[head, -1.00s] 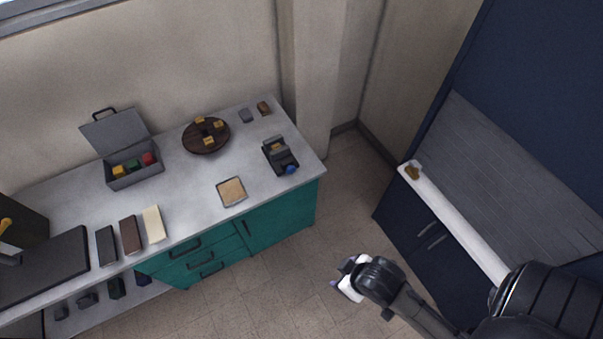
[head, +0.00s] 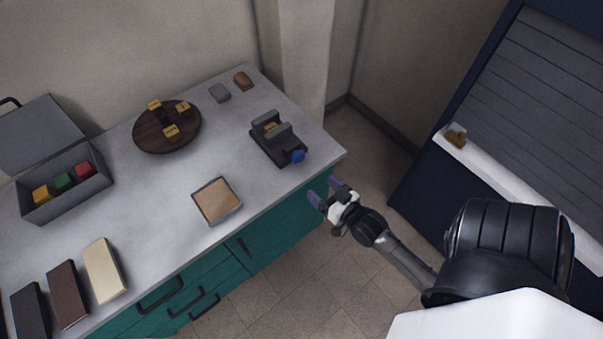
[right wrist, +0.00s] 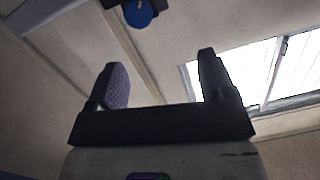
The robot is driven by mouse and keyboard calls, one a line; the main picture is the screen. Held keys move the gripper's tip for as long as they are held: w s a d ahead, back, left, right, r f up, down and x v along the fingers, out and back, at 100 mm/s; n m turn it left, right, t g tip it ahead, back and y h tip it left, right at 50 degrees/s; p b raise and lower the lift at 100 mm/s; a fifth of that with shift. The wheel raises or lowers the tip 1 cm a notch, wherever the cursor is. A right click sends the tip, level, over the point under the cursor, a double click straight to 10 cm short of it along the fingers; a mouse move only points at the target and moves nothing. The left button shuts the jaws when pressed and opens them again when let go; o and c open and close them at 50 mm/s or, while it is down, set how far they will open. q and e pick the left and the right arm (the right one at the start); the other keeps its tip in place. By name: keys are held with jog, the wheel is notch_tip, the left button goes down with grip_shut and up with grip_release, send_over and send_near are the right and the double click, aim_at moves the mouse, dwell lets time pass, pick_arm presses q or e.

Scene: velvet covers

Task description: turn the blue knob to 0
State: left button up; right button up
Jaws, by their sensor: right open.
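The blue knob (head: 298,156) is on the front end of a dark clamp-like device (head: 271,140) near the right end of the counter. The knob also shows at the top edge of the right wrist view (right wrist: 138,13). Its marking cannot be read. My right gripper (head: 327,192) is open and empty, just off the counter's front edge, in front of the knob and apart from it. Its two purple-grey fingers also show in the right wrist view (right wrist: 163,80). My left gripper is not in view.
The counter (head: 180,200) holds a shallow tray (head: 217,201), a round dark board (head: 167,127), an open grey box (head: 65,187) with coloured blocks, and several flat bars. A dark blue cabinet (head: 425,180) stands at the right. Floor is clear between.

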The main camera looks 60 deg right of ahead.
aim_at(301, 159)
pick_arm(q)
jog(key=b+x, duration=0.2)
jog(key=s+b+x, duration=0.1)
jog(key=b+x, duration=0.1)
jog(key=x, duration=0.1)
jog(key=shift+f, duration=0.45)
pick_arm(e)
jog(key=shift+m+t+h, duration=0.5)
jog(key=shift+t+h, duration=0.2)
jog(key=w+d+f, duration=0.1)
jog(key=w+d, duration=0.1)
jog(key=w, duration=0.2)
jog(key=w+d+f, duration=0.1)
jog(key=w+d, duration=0.2)
jog(key=w, duration=0.1)
jog(key=w+d+f, duration=0.1)
jog(key=w+d, duration=0.1)
jog(key=w, duration=0.2)
jog(key=shift+d, duration=0.15)
